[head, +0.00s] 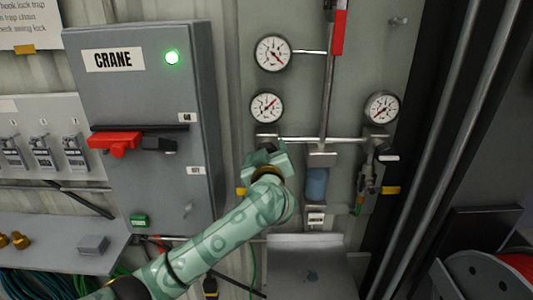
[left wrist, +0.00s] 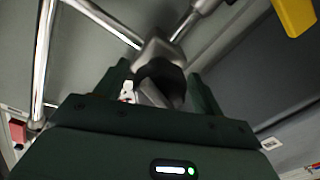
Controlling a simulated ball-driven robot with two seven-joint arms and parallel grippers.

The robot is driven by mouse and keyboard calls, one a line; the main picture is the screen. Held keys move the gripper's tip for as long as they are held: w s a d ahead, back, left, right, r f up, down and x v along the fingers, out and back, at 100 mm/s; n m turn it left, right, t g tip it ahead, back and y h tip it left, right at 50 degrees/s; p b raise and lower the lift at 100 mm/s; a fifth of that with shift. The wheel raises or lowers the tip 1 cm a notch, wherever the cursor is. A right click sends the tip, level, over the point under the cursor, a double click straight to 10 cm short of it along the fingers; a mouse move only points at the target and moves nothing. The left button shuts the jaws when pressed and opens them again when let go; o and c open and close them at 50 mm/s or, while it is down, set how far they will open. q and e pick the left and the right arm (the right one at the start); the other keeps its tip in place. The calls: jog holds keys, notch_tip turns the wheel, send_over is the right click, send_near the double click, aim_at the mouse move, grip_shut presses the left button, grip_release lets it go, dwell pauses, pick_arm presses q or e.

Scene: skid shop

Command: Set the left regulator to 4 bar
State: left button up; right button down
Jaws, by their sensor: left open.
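The left regulator (head: 267,137) sits on the pipe under a round white gauge (head: 266,106) on the grey panel. Its lower part is hidden behind my left gripper (head: 265,154) in the head view. The gauge needle slants to the upper right; its numbers are too small to read. In the left wrist view, the regulator's black knob (left wrist: 160,72) lies between the two dark fingers of my left gripper (left wrist: 157,85). The fingers are open; I cannot tell whether either touches the knob. My right gripper is not in view.
A right regulator (head: 376,142) with its own gauge (head: 382,107) stands to the right. A blue filter bowl (head: 317,184) hangs between. The CRANE cabinet (head: 145,120), with a red handle (head: 114,143), is left of my arm. A vertical pipe (head: 328,95) rises above.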

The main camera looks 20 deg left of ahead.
pick_arm(q)
jog(key=shift+s, duration=0.1)
jog(key=b+v, duration=0.2)
jog(key=v, duration=1.4)
jog(key=shift+s, duration=0.15)
jog(key=shift+a, duration=0.1)
